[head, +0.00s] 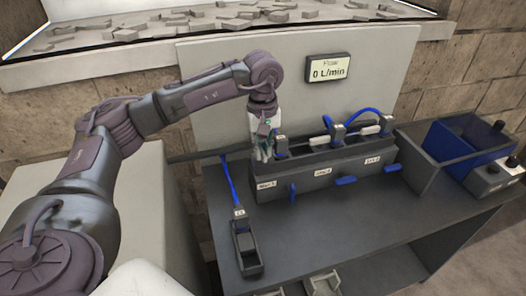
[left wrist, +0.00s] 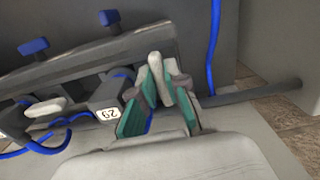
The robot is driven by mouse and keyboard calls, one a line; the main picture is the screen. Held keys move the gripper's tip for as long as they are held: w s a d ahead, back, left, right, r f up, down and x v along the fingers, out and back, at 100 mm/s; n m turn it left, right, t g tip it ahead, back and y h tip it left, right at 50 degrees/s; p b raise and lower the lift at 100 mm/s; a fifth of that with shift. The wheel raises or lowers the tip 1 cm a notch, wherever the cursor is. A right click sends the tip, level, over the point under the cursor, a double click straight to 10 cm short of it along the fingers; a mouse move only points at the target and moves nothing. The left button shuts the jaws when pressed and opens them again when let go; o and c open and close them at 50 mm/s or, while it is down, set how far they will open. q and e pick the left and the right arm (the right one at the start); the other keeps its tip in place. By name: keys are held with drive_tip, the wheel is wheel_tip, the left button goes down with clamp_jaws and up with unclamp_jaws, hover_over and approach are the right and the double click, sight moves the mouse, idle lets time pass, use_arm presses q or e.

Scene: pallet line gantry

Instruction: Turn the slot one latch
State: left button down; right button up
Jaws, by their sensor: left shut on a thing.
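A dark manifold block (head: 325,172) with labelled slots stands on the bench. My left gripper (head: 262,152) points down at its left end, by the slot one label (head: 267,184). In the left wrist view its green-padded fingers (left wrist: 160,95) are shut around a pale latch (left wrist: 157,70), the slot one latch by its place. The fingers hide this latch in the head view. A connector (left wrist: 106,110) with a number tag sits beside the fingers. The other pale latches (head: 320,140) (head: 371,130) lie along the block's top. My right gripper is not in view.
Blue levers (head: 292,193) (head: 345,182) stick out from the block's front. A loose blue cable ends at a tagged connector in a dark holder (head: 247,250). An open bin (head: 440,160) stands at the right. The display (head: 328,69) reads 0 L/min.

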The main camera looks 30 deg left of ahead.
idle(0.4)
use_arm(q)
drive_tip(key=shift+m, duration=0.3)
drive_tip(key=c, duration=1.2)
unclamp_jaws()
wheel_tip(320, 180, up, 12)
